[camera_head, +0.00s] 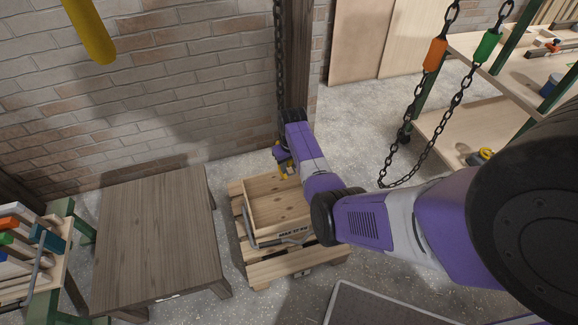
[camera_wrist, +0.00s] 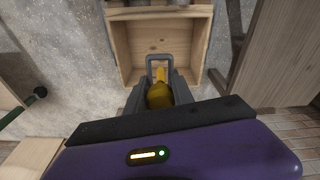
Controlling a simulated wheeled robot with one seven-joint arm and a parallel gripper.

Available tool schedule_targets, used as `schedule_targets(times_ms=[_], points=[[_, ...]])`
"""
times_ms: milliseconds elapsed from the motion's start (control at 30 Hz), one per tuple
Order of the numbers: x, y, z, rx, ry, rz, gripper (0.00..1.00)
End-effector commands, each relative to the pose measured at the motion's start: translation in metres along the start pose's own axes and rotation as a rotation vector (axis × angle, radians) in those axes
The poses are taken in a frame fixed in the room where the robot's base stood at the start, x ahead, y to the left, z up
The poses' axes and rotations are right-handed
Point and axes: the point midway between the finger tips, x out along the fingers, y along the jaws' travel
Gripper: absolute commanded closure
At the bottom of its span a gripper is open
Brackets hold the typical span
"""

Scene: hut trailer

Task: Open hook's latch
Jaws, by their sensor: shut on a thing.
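The yellow hook (camera_head: 287,172) hangs at the end of the dark chain (camera_head: 279,60), low in front of the wooden post and above the crate. In the wrist view the yellow hook (camera_wrist: 160,94) sits between the dark fingers of my gripper (camera_wrist: 160,88), which are shut on it. A grey loop (camera_wrist: 160,58) stands just beyond the hook; I cannot tell whether it is the latch or part of the crate. My gripper (camera_head: 284,158) is small and partly hidden by my wrist in the head view.
An open wooden crate (camera_head: 249,208) with a grey bar handle (camera_head: 280,242) stands on a pallet (camera_head: 275,272) below. A dark wooden table (camera_head: 155,235) is left. A looping chain (camera_head: 418,150) hangs right, near shelves (camera_head: 460,125). A yellow object (camera_head: 92,30) hangs at upper left.

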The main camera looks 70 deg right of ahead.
Motion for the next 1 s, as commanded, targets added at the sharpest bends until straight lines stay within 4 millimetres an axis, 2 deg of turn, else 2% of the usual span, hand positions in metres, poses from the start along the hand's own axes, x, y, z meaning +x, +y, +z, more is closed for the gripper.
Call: schedule_targets(times_ms=[333, 867, 900, 967, 1000], points=[[-0.0055, 0.0004, -0.0034, -0.001, -0.129, -0.026, 1.0], [-0.0061, 0.0008, -0.0033, -0.001, -0.147, -0.028, 1.0], [-0.0061, 0.0008, -0.0033, -0.001, -0.147, -0.028, 0.63], [-0.0062, 0.0008, -0.0034, 0.0, -0.147, -0.028, 0.52], [-0.0062, 0.0008, -0.0035, 0.0, -0.147, -0.028, 0.5]])
